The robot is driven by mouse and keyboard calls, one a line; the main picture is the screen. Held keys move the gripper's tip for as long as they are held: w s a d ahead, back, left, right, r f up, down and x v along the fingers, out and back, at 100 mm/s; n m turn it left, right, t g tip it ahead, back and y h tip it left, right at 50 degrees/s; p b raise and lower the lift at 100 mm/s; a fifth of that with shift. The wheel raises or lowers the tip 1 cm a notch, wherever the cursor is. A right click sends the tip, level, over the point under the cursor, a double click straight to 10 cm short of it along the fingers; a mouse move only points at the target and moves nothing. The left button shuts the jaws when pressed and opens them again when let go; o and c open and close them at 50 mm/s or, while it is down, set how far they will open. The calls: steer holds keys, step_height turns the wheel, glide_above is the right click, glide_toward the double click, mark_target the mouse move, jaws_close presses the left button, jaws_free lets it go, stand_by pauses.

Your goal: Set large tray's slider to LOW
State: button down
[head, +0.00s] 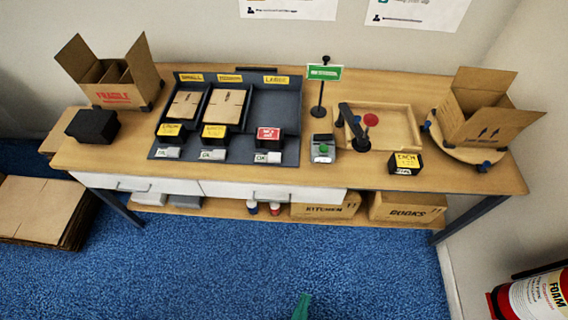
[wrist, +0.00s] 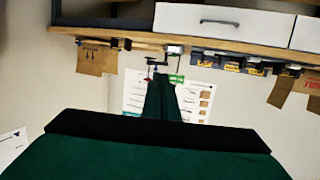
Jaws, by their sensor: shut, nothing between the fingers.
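The dark tray unit (head: 226,150) sits on the bench, with yellow labels for small, medium and large at its back. The large tray (head: 275,105) is at its right and looks empty, with bare dark floor. At its front stands a black block with a red card (head: 268,134). Below that is a small white-and-grey piece (head: 267,157), perhaps the slider; its setting is too small to read. My gripper (head: 302,304) shows as a green tip at the bottom edge of the head view, well away from the bench. In the wrist view my gripper (wrist: 161,88) is shut and empty.
A green sign (head: 324,73) on a post, a grey box with a green button (head: 323,149) and a black-and-yellow block (head: 405,163) stand right of the trays. Open cartons (head: 112,75) (head: 487,108) stand at both ends. Blue floor (head: 240,265) before the bench is clear.

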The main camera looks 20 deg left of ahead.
steer(key=w+f+m+g, duration=0.1)
steer(key=w+f+m, duration=0.4)
steer(key=w+f, duration=0.45)
steer(key=m+t+y, duration=0.1)
steer(key=m+y, duration=0.6)
steer(key=y, duration=0.2)
glide_toward(287, 168)
steer(key=d+r, duration=0.1)
steer(key=w+d+r, duration=0.1)
steer(key=d, duration=0.1)
steer(key=shift+d+r, duration=0.3)
steer(key=x, duration=1)
steer(key=shift+w+a+r, duration=0.1)
steer(key=shift+w+a, duration=0.05)
steer(key=shift+w, duration=0.05)
steer(key=shift+s+a, duration=0.3)
steer(key=shift+a, duration=0.3)
steer(key=shift+s+a, duration=0.25)
steer(key=shift+a, duration=0.3)
steer(key=shift+s+a, duration=0.15)
steer(key=shift+a, duration=0.45)
